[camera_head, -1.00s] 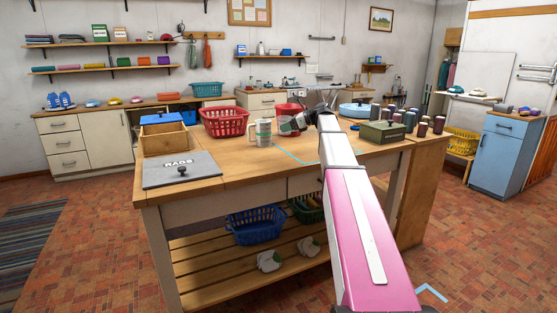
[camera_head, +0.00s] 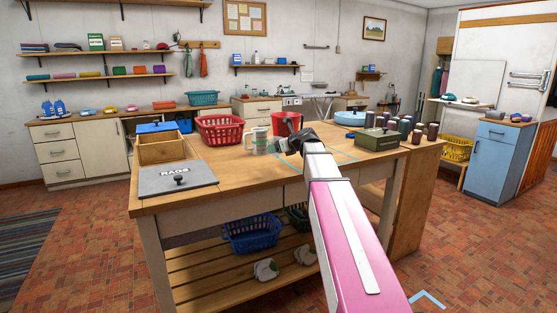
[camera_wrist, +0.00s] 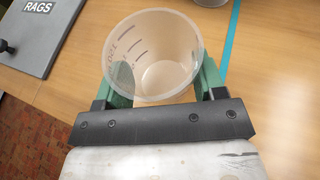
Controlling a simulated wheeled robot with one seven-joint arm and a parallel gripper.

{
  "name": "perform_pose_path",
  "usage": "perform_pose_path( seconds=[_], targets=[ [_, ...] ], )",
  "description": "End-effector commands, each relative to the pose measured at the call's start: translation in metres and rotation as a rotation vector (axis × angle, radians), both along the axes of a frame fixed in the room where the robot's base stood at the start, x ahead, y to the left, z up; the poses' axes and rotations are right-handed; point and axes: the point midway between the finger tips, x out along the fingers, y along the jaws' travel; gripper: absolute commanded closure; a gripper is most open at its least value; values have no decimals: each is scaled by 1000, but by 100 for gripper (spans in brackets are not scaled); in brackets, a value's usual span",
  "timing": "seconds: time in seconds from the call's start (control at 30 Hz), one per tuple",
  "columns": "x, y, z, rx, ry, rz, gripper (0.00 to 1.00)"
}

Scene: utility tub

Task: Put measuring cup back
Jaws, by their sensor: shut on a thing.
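The measuring cup (camera_wrist: 158,62) is clear, with dark graduation marks inside. In the wrist view it sits between the green fingers of my gripper (camera_wrist: 161,82), which is shut on it. I look down into its open mouth, and it looks empty. The held cup is hard to make out there. I cannot tell whether its base touches the table. A blue tape outline (camera_head: 342,167) lies on the tabletop to the right.
A red basket (camera_head: 220,130), red bucket (camera_head: 287,124) and open wooden box (camera_head: 161,149) stand behind and left. The grey RAGS lid (camera_head: 178,181) lies front left. A green box (camera_head: 377,139) and several dark jars (camera_head: 417,132) stand right. The tabletop between lid and tape is clear.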

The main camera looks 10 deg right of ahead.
Motion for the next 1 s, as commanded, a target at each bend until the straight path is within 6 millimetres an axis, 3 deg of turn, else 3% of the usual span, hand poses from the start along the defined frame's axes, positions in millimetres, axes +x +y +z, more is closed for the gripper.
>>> perform_pose_path(
  seconds=[0.03,0.23,0.43,0.7,1.0],
  targets=[
    [13,-4,-6,1,2,-1,63],
    [32,-11,-19,1,0,0,63],
    [33,-12,-28,0,0,1,63],
    [33,-11,-60,1,-1,1,63],
    [33,-11,-62,1,-1,1,63]
  ],
)
